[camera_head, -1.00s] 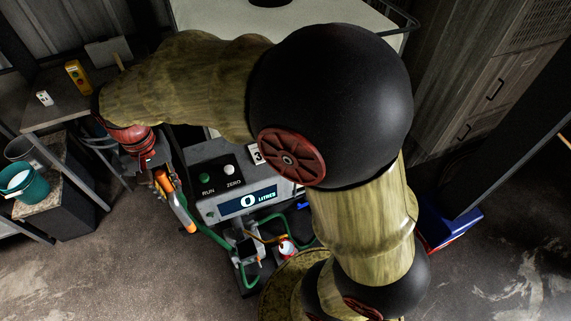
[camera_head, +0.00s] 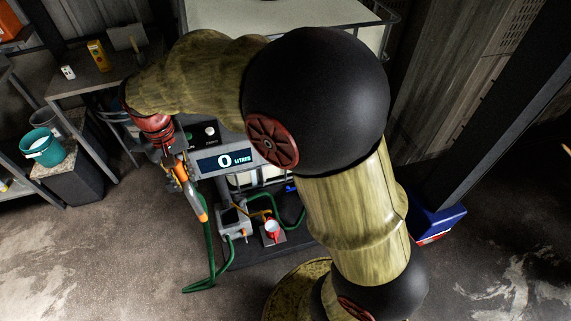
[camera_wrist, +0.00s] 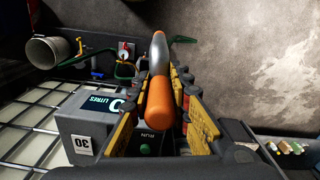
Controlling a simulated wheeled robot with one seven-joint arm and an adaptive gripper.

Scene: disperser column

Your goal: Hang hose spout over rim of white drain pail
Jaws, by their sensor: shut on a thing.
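My gripper (camera_head: 172,165) is shut on the hose spout (camera_head: 186,188), a silver and orange piece held in the air left of the litre display. In the wrist view the spout's orange end (camera_wrist: 161,106) lies between my yellow-padded fingers (camera_wrist: 160,90), with its silver part pointing away. A green hose (camera_head: 209,258) loops below the spout to the floor. A whitish pail (camera_wrist: 44,53) shows at the upper left of the wrist view, apart from the spout. I cannot make it out in the head view, where my arm covers much of the right side.
The meter panel (camera_head: 205,163) reads 0 litres, with a caged white tank (camera_head: 300,25) behind. A teal bucket (camera_head: 42,150) is at left. Bare floor (camera_head: 120,250) lies in front.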

